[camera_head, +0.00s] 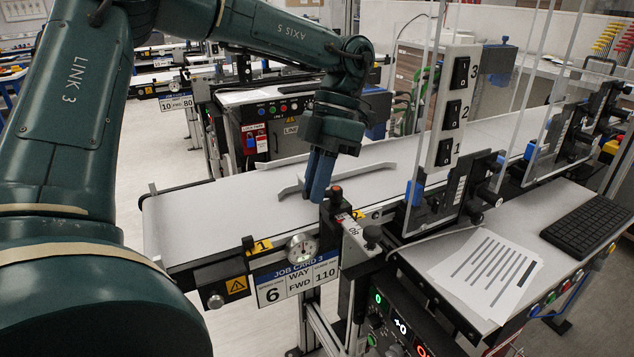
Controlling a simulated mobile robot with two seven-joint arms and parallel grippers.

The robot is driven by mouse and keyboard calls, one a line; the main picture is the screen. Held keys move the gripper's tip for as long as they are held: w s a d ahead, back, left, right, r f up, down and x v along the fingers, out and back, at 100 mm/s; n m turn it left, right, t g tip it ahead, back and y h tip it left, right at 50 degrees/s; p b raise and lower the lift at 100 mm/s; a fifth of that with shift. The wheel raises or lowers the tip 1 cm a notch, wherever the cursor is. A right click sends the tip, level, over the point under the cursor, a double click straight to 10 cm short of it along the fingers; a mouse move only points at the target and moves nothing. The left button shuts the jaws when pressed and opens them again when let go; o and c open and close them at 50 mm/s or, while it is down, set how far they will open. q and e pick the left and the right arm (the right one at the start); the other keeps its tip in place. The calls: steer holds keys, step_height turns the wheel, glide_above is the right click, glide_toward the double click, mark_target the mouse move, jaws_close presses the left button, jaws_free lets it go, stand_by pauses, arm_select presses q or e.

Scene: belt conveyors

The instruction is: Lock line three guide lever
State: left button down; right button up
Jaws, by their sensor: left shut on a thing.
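My left gripper (319,190) reaches down at the near edge of the line three belt (220,207). Its blue fingers are shut on the guide lever, which they mostly hide. A black clamp with a red top (336,192) shows just right of the fingertips, on the near belt edge. A grey guide rail (290,191) lies over the belt behind the fingers. A scale plate (352,229) runs from the clamp toward the front. Whether the lever is locked I cannot tell. My right gripper is out of view.
Job card 3 (297,279) hangs below a round dial (301,247). A switch post (453,105) and clear panels stand to the right. Papers (485,274) and a keyboard (588,226) lie on the right-hand table. The belt's left end is empty.

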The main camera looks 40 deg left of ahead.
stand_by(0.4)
arm_select(q)
steer(key=c, duration=1.4)
jaws_free()
steer(key=shift+c, duration=0.2)
steer(key=p+v, duration=0.2)
steer(key=v, duration=1.1)
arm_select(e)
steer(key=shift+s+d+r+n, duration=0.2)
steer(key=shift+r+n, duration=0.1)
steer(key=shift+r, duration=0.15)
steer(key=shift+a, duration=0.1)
